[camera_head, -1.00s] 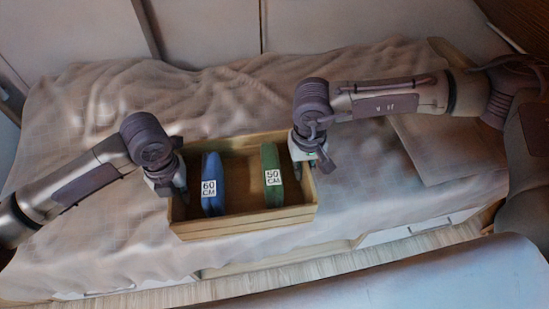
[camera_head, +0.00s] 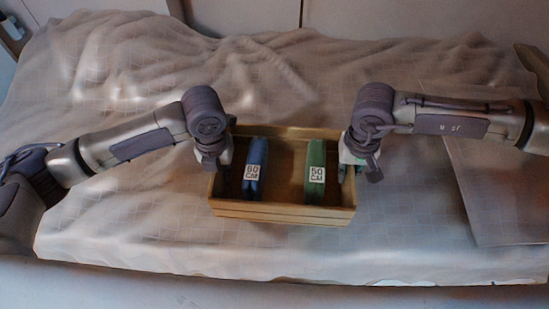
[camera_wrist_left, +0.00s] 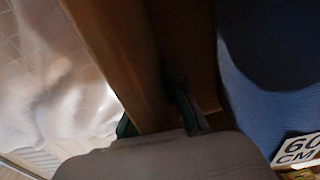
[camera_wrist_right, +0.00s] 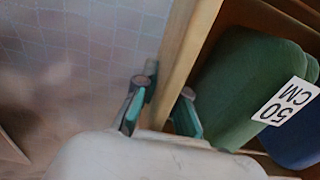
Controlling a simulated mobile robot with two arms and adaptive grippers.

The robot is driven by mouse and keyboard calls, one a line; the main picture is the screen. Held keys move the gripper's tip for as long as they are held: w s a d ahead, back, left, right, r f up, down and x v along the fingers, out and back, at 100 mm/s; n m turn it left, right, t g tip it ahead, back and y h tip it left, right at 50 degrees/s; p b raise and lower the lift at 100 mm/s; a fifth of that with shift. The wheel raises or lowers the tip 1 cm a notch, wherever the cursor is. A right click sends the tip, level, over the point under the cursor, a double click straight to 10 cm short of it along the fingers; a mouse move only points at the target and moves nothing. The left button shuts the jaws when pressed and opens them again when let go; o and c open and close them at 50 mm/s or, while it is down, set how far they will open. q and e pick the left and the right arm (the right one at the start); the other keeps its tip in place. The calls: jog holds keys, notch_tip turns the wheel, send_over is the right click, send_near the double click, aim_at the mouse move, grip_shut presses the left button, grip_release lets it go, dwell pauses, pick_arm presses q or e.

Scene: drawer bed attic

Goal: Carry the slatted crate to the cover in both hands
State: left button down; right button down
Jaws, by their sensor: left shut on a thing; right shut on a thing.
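The slatted wooden crate (camera_head: 282,214) is in the middle of the head view, over the bed cover (camera_head: 120,215). I cannot tell whether its base touches the cover. Inside it are a blue item (camera_head: 256,158) labelled 60 CM on the left and a green item (camera_head: 316,160) labelled 50 CM on the right. My left gripper (camera_head: 216,168) is shut on the crate's left wall (camera_wrist_left: 125,60). My right gripper (camera_head: 356,168) is shut on the right wall (camera_wrist_right: 186,55), with one finger on each side in the right wrist view (camera_wrist_right: 160,105). The crate looks about level.
A flat board or panel (camera_head: 500,190) lies on the cover to the right. The cover is wrinkled at the back and smoother in front. A pale wall (camera_head: 250,15) stands behind the bed. A pale surface (camera_head: 200,292) crosses the bottom of the head view.

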aim_at(341, 186)
pick_arm(q)
jog(key=shift+s+a+r, duration=0.15)
jog(key=shift+a, duration=0.1)
pick_arm(e)
jog(key=shift+s+a+r, duration=0.15)
jog(key=shift+r, duration=0.05)
pick_arm(q)
jog(key=shift+f, duration=0.2)
pick_arm(e)
jog(key=shift+f, duration=0.15)
